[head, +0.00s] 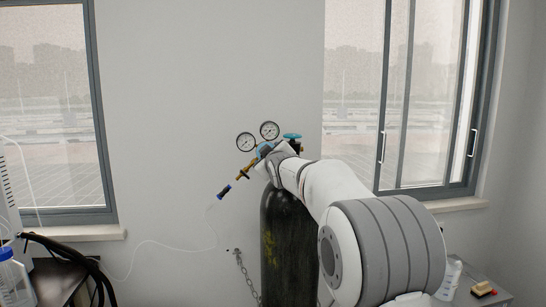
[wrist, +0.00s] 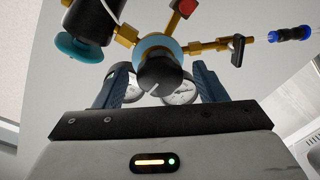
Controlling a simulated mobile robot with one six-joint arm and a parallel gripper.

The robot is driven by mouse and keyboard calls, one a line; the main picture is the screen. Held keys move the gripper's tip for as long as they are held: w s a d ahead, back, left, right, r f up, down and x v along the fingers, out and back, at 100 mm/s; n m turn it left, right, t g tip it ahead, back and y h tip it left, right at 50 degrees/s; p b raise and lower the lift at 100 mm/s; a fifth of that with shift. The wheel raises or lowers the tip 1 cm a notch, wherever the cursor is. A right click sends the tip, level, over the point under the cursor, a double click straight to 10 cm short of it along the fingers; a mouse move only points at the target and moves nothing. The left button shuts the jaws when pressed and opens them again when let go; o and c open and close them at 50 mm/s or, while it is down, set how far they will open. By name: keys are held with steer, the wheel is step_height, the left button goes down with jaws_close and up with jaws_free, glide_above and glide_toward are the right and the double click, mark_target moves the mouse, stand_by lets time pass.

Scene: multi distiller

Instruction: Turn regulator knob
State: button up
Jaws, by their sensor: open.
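The regulator knob (wrist: 158,74) is round and black with a pale pointer line on its face. In the wrist view it sits between the two blue-grey fingers of my open gripper (wrist: 161,70), with a visible space on each side. Behind the knob is a blue round body (wrist: 160,42) joined to brass fittings (wrist: 205,47). In the head view my gripper (head: 266,153) is at the regulator above the black gas cylinder (head: 281,235), and my arm hides the knob there. How deep the knob sits between the fingers is hard to tell.
Two round gauges (head: 246,142) (head: 269,130) stand above the regulator. A teal valve handle (head: 292,136) is just right of my gripper. A blue-ended hose fitting (head: 224,192) trails a thin clear tube. A chain (head: 244,275) hangs beside the cylinder.

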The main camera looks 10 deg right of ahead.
steer(key=s+b, duration=0.1)
steer(key=s, duration=0.6)
steer(key=shift+s+d+r+b, duration=0.15)
steer(key=shift+s+r+b, duration=0.1)
steer(key=shift+b, duration=0.15)
steer(key=shift+f, duration=0.1)
steer(key=s+f+m+g, duration=0.3)
steer(key=s+f+g, duration=0.2)
steer(key=s+f, duration=0.4)
steer(key=s+d+f+m+g+p, duration=0.1)
steer(key=s+f+g, duration=0.4)
steer(key=s+f, duration=0.5)
steer(key=s+f+m+g+h, duration=0.1)
steer(key=s+f+m+g, duration=0.3)
steer(key=s+f, duration=0.6)
steer(key=s, duration=1.2)
steer(key=shift+s+d+m+g+p, duration=0.25)
steer(key=shift+d+m+g+p, duration=0.05)
steer(key=shift+g+p, duration=0.1)
steer(key=shift+c, duration=0.2)
